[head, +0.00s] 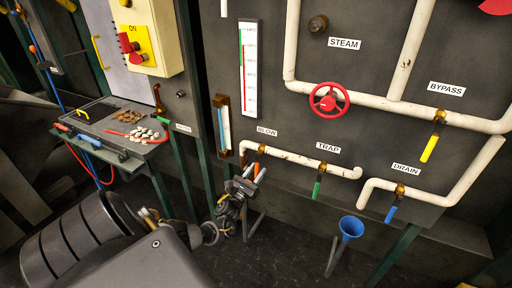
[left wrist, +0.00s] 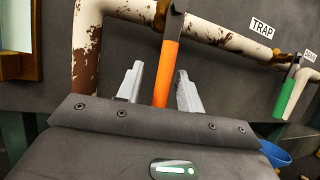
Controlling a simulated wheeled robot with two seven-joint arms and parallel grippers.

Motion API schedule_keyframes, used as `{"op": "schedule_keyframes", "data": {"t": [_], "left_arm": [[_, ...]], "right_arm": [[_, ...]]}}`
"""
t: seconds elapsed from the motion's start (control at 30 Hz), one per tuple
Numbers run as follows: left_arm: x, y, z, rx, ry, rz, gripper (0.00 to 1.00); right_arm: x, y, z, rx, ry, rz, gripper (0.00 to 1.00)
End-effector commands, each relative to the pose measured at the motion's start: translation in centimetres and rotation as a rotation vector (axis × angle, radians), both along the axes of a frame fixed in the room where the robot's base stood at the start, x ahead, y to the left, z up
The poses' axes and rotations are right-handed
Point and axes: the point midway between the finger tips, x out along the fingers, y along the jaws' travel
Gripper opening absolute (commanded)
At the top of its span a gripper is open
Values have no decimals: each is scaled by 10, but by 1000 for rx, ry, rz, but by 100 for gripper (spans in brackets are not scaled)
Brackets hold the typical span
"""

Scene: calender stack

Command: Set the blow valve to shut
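The blow valve has an orange lever (head: 257,168) that hangs down from a brass body (head: 262,149) on a rusty white pipe, under the BLOW label (head: 267,132). In the left wrist view the orange lever (left wrist: 165,75) points down between my fingers. My left gripper (head: 250,178) is at the lever; it also shows in the left wrist view (left wrist: 159,90). Its two fingers stand apart on either side of the lever, with gaps visible on both sides. The lever's lower end is hidden behind the gripper body. My right gripper is not in view.
The green TRAP lever (head: 317,188) hangs right of the blow valve. Further right are the blue DRAIN lever (head: 391,213), yellow BYPASS lever (head: 430,148) and red STEAM wheel (head: 329,98). A gauge (head: 223,125) is close left; a blue funnel (head: 351,228) stands below.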

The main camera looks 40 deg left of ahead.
Motion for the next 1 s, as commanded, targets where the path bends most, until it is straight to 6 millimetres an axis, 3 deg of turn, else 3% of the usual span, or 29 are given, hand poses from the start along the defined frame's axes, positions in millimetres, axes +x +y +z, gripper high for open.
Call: {"op": "schedule_keyframes", "data": {"t": [0.27, 0.7, 1.0], "left_arm": [[-6, -1, -2, 0, -1, -1, 37], [-80, -11, -34, -2, 2, 1, 37], [-99, -13, -40, 0, -2, 1, 37]], "right_arm": [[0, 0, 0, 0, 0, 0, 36], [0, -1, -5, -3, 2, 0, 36], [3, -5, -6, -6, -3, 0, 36]]}}
